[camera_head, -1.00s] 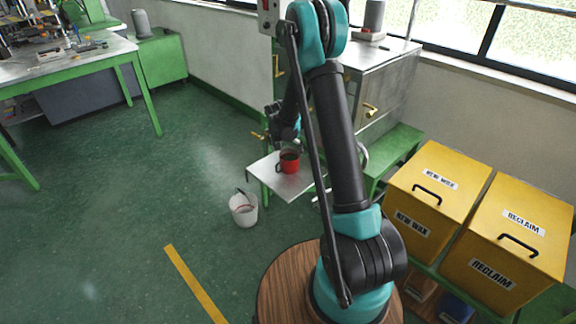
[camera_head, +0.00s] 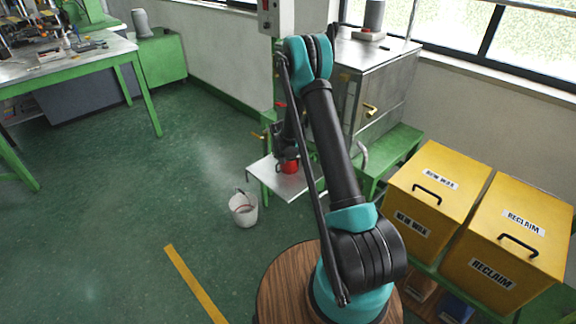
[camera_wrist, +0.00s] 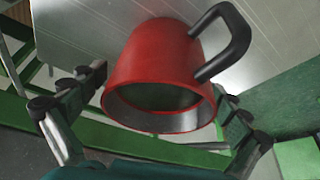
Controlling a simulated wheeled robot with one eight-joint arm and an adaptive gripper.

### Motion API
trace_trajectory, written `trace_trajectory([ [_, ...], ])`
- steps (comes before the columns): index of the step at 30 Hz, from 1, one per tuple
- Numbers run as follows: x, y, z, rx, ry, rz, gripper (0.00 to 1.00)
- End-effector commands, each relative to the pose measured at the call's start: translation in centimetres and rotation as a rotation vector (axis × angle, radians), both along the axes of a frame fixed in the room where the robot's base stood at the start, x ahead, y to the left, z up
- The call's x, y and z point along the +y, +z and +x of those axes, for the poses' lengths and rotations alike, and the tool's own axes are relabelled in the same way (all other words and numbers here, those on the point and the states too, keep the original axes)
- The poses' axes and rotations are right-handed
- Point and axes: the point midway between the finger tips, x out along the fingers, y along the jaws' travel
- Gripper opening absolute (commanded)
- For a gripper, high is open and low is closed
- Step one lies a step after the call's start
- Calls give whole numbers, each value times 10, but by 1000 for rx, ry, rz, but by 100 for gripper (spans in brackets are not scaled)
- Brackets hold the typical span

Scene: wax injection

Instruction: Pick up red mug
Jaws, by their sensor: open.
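The red mug (camera_wrist: 150,58) fills the middle of the wrist view, its open rim toward the camera and its black handle (camera_wrist: 232,40) pointing up and right. My gripper (camera_wrist: 148,100) is open, with one finger to the left of the mug and the other to its lower right. I cannot tell whether either finger touches it. In the head view the red mug (camera_head: 290,167) stands on a small metal shelf (camera_head: 278,184), partly hidden by my gripper (camera_head: 290,155) and arm just above it.
A white bucket (camera_head: 243,210) stands on the floor below the shelf. A metal cabinet (camera_head: 375,75) with brass taps rises behind it. Yellow bins (camera_head: 425,190) stand to the right. The green floor at left is open.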

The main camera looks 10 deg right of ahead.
Motion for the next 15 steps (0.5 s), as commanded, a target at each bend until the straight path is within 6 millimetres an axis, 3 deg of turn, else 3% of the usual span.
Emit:
trace_trajectory([
  [8,-1,-3,1,0,0,0,100],
  [15,-1,-2,1,0,0,0,70],
])
